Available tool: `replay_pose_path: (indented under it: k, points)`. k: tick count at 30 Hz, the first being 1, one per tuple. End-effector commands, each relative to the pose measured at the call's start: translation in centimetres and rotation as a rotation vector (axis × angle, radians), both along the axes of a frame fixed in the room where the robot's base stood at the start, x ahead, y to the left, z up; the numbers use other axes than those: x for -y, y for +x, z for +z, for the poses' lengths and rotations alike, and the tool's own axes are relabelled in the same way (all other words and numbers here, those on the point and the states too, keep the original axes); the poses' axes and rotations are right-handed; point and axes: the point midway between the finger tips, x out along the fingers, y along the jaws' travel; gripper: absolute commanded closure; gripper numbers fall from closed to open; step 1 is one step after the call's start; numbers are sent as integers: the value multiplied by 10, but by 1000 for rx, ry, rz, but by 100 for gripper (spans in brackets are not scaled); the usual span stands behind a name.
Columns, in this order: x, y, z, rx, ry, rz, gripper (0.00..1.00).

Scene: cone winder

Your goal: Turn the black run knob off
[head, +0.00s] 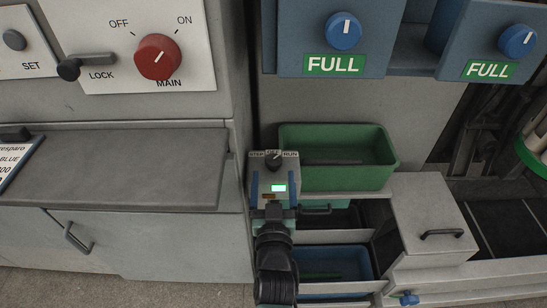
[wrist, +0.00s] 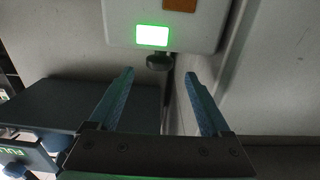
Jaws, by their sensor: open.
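The black run knob (head: 273,160) is on top of a small grey control box (head: 289,172), with STEP, OFF and RUN printed behind it. Its pale mark seems to lean right, toward RUN, but it is very small. My gripper (head: 273,180) is open, with its blue fingers either side of the box's lit display in the head view. In the wrist view, the open gripper (wrist: 158,76) has a dark knob (wrist: 159,62) just beyond and between its fingertips, apparently untouched. The lit display (wrist: 152,35) shows on the box there.
A green bin (head: 335,178) stands right of the box, with a blue bin (head: 335,262) below. A grey ledge (head: 110,170) juts out at left. A red MAIN knob (head: 157,57) and blue knobs (head: 343,31) are on panels above. A grey lidded box (head: 430,215) is at right.

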Motion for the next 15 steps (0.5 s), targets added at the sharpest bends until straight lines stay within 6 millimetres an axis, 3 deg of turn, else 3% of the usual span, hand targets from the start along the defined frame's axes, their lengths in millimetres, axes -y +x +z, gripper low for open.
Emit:
replay_pose_path:
  k: [15]
  points:
    - [1, 78, -2, 1, 1, -1, 18]
